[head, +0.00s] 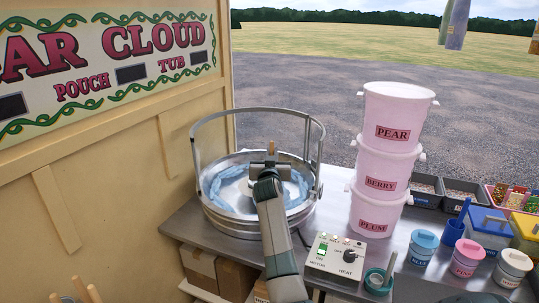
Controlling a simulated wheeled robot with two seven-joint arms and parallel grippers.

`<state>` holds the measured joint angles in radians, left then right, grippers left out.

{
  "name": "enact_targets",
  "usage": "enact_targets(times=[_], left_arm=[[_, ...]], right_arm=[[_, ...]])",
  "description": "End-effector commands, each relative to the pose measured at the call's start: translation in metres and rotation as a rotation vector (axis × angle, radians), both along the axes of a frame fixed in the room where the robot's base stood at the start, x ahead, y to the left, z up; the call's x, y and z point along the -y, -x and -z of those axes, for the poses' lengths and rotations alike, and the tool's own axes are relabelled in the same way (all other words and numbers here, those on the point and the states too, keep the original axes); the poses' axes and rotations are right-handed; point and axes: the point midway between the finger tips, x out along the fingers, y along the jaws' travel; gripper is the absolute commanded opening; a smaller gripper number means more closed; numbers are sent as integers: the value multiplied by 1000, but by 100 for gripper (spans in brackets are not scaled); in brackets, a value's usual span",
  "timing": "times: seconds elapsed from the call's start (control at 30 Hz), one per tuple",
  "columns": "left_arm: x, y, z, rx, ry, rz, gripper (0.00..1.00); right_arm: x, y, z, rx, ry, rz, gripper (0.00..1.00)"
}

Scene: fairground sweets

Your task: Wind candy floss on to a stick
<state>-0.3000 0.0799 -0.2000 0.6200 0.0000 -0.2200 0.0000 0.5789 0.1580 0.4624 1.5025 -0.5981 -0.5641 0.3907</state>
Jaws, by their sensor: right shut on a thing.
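The candy floss machine is a round metal bowl (212,214) with a tall metal rail around it, standing on the grey table. Pale blue floss (220,203) lies in a ring along the bowl's inner wall. My right gripper (270,160) is over the middle of the bowl, shut on a thin tan stick (271,146), of which only a short end shows. The rest of the stick is hidden by my gripper and arm, and I cannot tell whether floss is on it. My left gripper is out of view.
A control box (322,262) with a green switch and a heat knob sits right of the bowl. Stacked pink tubs (381,183) stand behind it. Lidded colour jars (421,248) and a green cup (376,281) are at the right. Wooden sticks (84,294) show bottom left.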

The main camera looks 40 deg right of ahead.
Motion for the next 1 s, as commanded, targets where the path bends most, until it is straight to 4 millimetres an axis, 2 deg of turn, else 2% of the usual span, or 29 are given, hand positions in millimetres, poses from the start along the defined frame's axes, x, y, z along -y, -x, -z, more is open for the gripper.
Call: enact_targets(times=[0.1, 0.6, 1.0], left_arm=[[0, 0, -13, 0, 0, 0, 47], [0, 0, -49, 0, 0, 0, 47], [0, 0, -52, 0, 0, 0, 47]], right_arm=[[0, 0, -16, 1, -1, 0, 0], [0, 0, -65, 1, 0, 0, 0], [0, 0, -71, 0, 0, 0, 0]])
